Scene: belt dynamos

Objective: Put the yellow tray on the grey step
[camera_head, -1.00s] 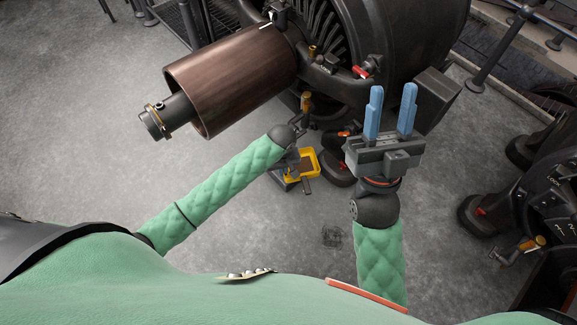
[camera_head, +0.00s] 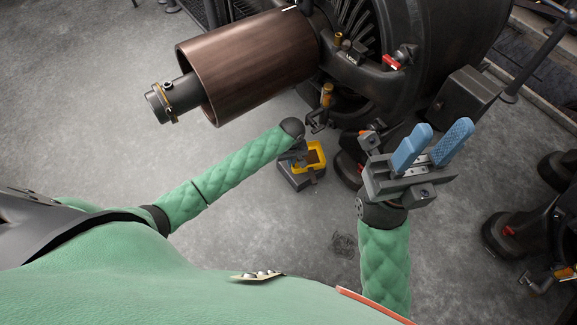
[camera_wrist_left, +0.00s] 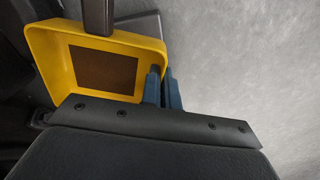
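The yellow tray (camera_head: 322,157), with a brown inner floor, overlaps the upper right of a dark grey block (camera_head: 296,182), seemingly the grey step, on the floor. I cannot tell whether it rests on it or hangs above. My left gripper (camera_head: 301,155) is at the tray's left side, its fingers mostly hidden in the head view. In the left wrist view its blue fingers (camera_wrist_left: 164,90) are close together on the right wall of the tray (camera_wrist_left: 150,48), one inside and one outside. My right gripper (camera_head: 440,143) is raised, empty, with blue fingers apart.
A large brown cylinder (camera_head: 250,62) and dark dynamo housing (camera_head: 430,40) stand behind the tray. Dark machine feet (camera_head: 515,235) stand at the right. Open grey floor (camera_head: 90,130) lies to the left.

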